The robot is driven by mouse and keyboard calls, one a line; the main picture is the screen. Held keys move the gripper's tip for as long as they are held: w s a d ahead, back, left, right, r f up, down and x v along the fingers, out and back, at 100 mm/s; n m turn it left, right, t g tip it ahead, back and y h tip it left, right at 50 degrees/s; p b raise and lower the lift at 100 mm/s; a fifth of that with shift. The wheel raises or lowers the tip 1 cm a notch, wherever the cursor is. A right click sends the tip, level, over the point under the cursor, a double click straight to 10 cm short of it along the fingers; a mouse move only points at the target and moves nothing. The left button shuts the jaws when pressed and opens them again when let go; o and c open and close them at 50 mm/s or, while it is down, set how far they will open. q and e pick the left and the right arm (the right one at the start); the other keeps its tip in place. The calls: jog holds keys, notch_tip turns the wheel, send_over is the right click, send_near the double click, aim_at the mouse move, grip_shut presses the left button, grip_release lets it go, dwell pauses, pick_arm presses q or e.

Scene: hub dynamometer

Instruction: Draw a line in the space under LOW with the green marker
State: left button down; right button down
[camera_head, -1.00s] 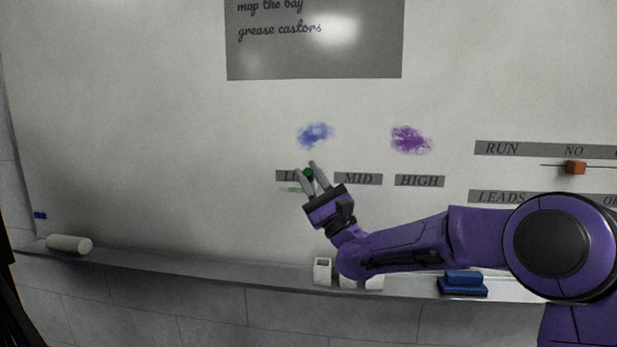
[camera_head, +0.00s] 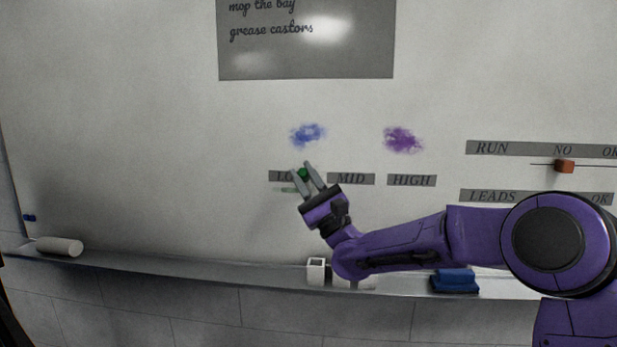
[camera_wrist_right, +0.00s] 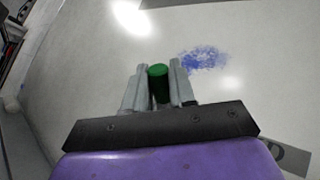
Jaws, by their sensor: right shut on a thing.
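My right gripper (camera_head: 307,172) is at the whiteboard in front of the LOW label (camera_head: 280,176), covering part of its lettering. It is shut on the green marker (camera_head: 303,173); the marker's green end also shows between the fingers in the right wrist view (camera_wrist_right: 158,71). The marker's tip is hidden. The MID label (camera_head: 351,179) and HIGH label (camera_head: 411,180) are to the right. My left gripper is not in view.
A blue smudge (camera_head: 308,135) and a purple smudge (camera_head: 402,139) are above the labels. The ledge below holds a white cylinder (camera_head: 60,246), white holders (camera_head: 316,271) partly behind my arm, and a blue eraser (camera_head: 455,281). An orange slider (camera_head: 564,166) is at right.

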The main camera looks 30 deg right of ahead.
jog(key=shift+w+a, duration=0.1)
jog(key=shift+a, duration=0.05)
jog(key=shift+w+a, duration=0.4)
jog(key=shift+a, duration=0.2)
jog(key=shift+w+a, duration=0.35)
jog(key=shift+a, duration=0.2)
jog(key=shift+w+a+p, duration=0.35)
jog(key=shift+w+a, duration=0.05)
jog(key=shift+a, duration=0.2)
jog(key=shift+w+a, duration=0.4)
jog(key=shift+a, duration=0.15)
